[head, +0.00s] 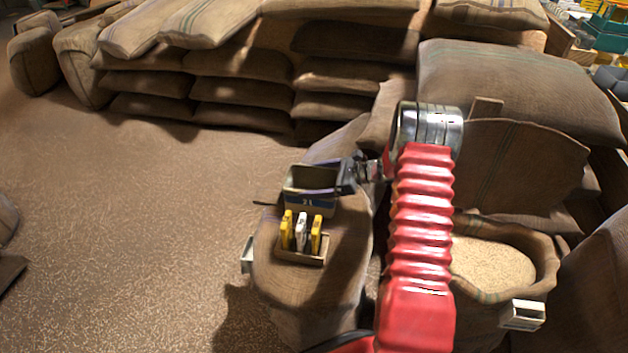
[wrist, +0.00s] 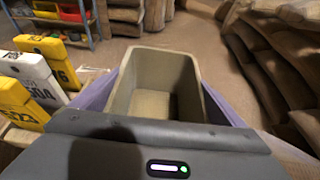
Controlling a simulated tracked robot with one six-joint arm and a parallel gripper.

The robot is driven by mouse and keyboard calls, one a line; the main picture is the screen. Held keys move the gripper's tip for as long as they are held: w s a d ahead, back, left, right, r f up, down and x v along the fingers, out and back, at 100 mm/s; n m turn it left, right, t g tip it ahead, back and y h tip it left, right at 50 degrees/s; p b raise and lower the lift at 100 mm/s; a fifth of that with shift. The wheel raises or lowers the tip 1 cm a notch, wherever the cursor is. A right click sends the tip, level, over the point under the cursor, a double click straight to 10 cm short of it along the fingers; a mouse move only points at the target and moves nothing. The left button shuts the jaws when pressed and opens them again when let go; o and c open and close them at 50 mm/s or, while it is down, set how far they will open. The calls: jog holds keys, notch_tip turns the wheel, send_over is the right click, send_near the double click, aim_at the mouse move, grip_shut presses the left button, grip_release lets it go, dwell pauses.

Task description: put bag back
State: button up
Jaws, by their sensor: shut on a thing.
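My gripper (head: 338,178) is shut on an open, empty, box-shaped bucket (head: 303,184), beige inside. The bucket also shows in the wrist view (wrist: 153,75), upright between the fingers. It is over a closed burlap sack (head: 325,278); a dark blue face marked 21 shows at its lower front, and I cannot tell whether it rests on anything. To the right of my arm an open burlap bag (head: 548,285) holds pale grain (head: 490,262). Many filled sacks are in view, and I cannot tell which one is the task's bag. My arm hides part of the middle.
A small wooden tray (head: 301,254) with yellow and white numbered blocks (head: 301,230) stands on the closed sack. Stacked sacks (head: 235,85) line the back. The floor (head: 120,215) at left is largely clear. A shelf with coloured bins (wrist: 55,15) shows in the wrist view.

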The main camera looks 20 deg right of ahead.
jog(key=o, duration=1.8)
jog(key=shift+f, duration=0.1)
jog(key=shift+c, duration=0.2)
jog(key=v, duration=1.2)
